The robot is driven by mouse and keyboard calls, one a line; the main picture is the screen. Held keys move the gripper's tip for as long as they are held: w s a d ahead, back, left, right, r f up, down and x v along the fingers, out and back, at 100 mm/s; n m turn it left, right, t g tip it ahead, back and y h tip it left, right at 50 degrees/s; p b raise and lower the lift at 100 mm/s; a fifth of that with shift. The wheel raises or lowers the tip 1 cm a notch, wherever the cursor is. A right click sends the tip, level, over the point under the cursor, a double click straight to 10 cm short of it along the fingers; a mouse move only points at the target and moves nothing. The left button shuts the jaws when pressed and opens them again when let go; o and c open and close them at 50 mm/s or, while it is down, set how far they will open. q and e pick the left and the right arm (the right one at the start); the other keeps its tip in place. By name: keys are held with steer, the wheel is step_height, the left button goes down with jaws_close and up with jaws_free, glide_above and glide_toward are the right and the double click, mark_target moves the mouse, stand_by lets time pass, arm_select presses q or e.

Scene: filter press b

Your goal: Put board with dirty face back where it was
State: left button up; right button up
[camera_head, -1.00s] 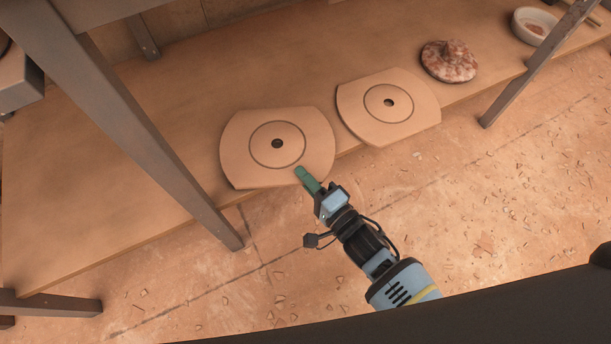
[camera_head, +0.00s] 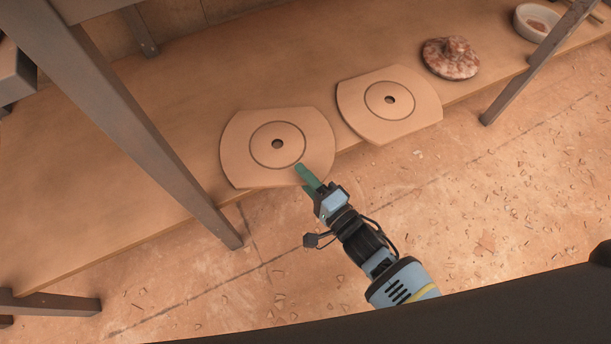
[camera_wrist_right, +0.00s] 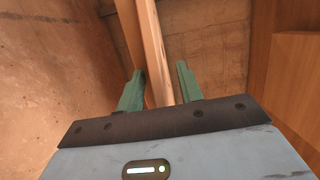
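Two flat tan boards with rounded sides, each with a dark centre hole and a ring, lie on the low wooden shelf. The left board (camera_head: 247,150) is nearer me; the right board (camera_head: 416,103) lies behind it to the right. No dirt is clear on either upper face. My right gripper (camera_head: 303,178) is at the left board's front right edge. In the right wrist view, the gripper's (camera_wrist_right: 160,78) green fingers are apart, with a thin board edge (camera_wrist_right: 153,55) between them. I see no clear grip on it. The left gripper is out of view.
The wooden shelf (camera_head: 110,200) has bare room left of the boards. A mottled lid-like object (camera_head: 450,60) and a white bowl (camera_head: 534,22) stand at the right. Grey legs (camera_head: 150,140) and (camera_head: 535,70) slant across the view.

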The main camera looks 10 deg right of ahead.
steer(key=shift+f, duration=0.15)
steer(key=shift+s+d, duration=0.15)
steer(key=shift+s, duration=0.05)
steer(key=p+v, duration=0.3)
steer(key=v, duration=0.4)
steer(key=shift+s+d, duration=0.1)
steer(key=shift+s, duration=0.05)
